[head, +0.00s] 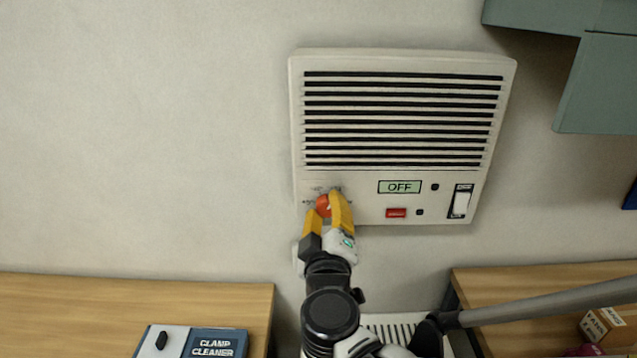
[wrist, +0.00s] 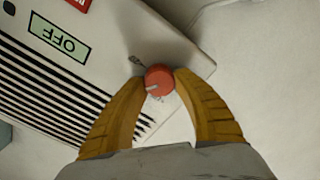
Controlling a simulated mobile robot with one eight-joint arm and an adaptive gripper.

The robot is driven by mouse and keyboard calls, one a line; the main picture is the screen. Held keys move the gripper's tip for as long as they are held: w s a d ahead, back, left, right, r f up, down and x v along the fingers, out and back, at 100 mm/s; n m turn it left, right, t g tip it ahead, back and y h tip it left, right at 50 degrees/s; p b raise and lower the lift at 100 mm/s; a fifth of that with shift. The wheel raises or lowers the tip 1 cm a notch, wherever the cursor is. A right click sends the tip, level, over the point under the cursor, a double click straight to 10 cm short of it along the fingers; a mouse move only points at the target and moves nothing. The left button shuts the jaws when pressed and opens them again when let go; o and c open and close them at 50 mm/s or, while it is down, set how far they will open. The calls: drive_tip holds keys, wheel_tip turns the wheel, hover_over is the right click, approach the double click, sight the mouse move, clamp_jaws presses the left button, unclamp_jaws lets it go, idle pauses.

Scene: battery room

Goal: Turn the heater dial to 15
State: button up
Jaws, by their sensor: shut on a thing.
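The heater (head: 400,180) is a cream wall unit with dark slats and a small display (head: 399,187) that reads OFF. Its red-orange dial (head: 323,206) is at the lower left, with small marks around it too fine to read. My gripper (head: 327,208) has its yellow fingers on either side of the dial. In the wrist view my gripper (wrist: 156,84) is shut on the dial (wrist: 159,79), whose pale pointer line shows on its face. The heater (wrist: 100,35) appears turned over in that view, with OFF on its display (wrist: 59,35).
A white rocker switch (head: 461,203) and a red button (head: 396,213) are on the heater's lower right. Another bench (head: 540,280) is at right. A grey-green cabinet (head: 600,80) hangs at upper right.

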drive_tip(key=o, duration=1.2)
drive_tip(key=s, duration=1.2)
drive_tip(key=shift+a, duration=0.25)
drive_tip(key=w+d+f+m+g+h, duration=0.1)
drive_tip(key=d+f+m+g+h, duration=0.1)
drive_tip(key=d+f+g, duration=0.3)
drive_tip(key=d+f+m+g+h, duration=0.1)
drive_tip(key=d+f+m, duration=0.1)
drive_tip(key=d, duration=0.5)
drive_tip(key=s+d+f+m+g+y, duration=0.1)
drive_tip(key=s, duration=0.1)
drive_tip(key=s+d+f+m+g+y, duration=0.1)
drive_tip(key=s+m+g, duration=0.1)
drive_tip(key=s+d+f+m+g+y, duration=0.1)
drive_tip(key=s+d+m, duration=0.1)
drive_tip(key=shift+s+d+f+g+y, duration=0.1)
drive_tip(key=shift+s+f+g+y, duration=0.2)
drive_tip(key=shift+s+f+g, duration=0.1)
